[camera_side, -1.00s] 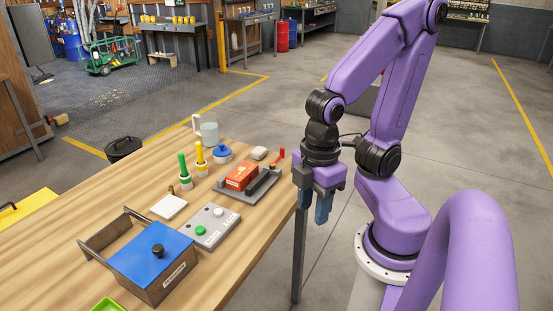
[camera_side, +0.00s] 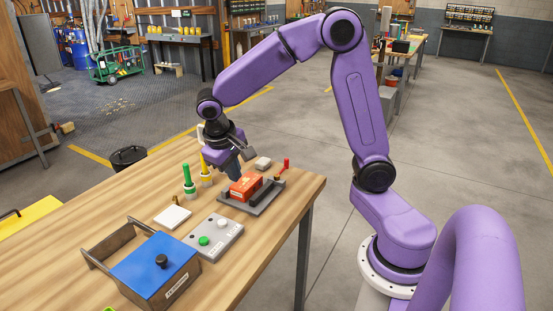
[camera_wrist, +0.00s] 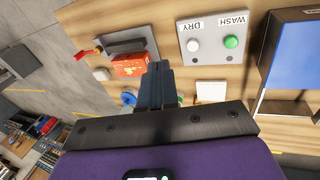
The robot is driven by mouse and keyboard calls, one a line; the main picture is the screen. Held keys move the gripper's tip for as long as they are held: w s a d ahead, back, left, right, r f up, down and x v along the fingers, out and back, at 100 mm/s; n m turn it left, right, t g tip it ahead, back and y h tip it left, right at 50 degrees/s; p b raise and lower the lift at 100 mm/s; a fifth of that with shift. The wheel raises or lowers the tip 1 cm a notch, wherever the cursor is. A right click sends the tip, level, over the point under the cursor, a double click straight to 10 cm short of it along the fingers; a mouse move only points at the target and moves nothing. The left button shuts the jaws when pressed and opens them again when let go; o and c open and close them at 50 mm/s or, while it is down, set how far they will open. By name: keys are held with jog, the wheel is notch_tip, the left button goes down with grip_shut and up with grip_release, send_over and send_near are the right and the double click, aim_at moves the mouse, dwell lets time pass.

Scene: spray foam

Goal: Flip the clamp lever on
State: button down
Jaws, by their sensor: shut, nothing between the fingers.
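The clamp fixture is a dark grey base (camera_side: 232,205) on the table, holding an orange-red block (camera_side: 246,186). Its red lever (camera_side: 286,163) stands up at the far right end of the fixture. In the wrist view the lever (camera_wrist: 86,55) lies at the upper left, beside the fixture (camera_wrist: 126,45) and block (camera_wrist: 128,67). My gripper (camera_side: 234,172) is shut and empty, pointing down just behind the block in the side view. Its fingers also show in the wrist view (camera_wrist: 158,70), right of the block and well apart from the lever. Whether the fingertips touch anything is unclear.
A grey panel with green and white buttons (camera_side: 222,233), a white tile (camera_side: 172,216) and a blue-lidded box (camera_side: 155,265) stand nearer the camera. Green (camera_side: 188,178) and yellow (camera_side: 205,166) handled tools stand left of my gripper. The table's right corner is clear.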

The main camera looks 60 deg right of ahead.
jog(key=w+d+f+m+g+h, duration=0.1)
jog(key=w+d+f+m, duration=0.1)
jog(key=d, duration=0.5)
jog(key=w+d+f+m+g+h, duration=0.1)
jog(key=w+d+f+m, duration=0.1)
jog(key=w+d+m, duration=0.3)
jog(key=w+d+f+m+g+h, duration=0.1)
jog(key=w+d+m, duration=0.3)
jog(key=d, duration=0.7)
jog(key=shift+w+d+f+m, duration=0.25)
jog(key=shift+f+m, duration=0.15)
jog(key=shift+m, duration=0.7)
jog(key=shift+g, duration=0.3)
jog(key=x, duration=0.9)
jog(key=shift+s+d+f, duration=0.2)
jog(key=shift+s+d, duration=0.2)
jog(key=shift+s, duration=0.2)
jog(key=shift+s+d+f, duration=0.2)
jog(key=shift+s+d, duration=0.25)
jog(key=shift+s, duration=0.2)
jog(key=shift+s+d, duration=0.3)
jog(key=shift+s, duration=0.3)
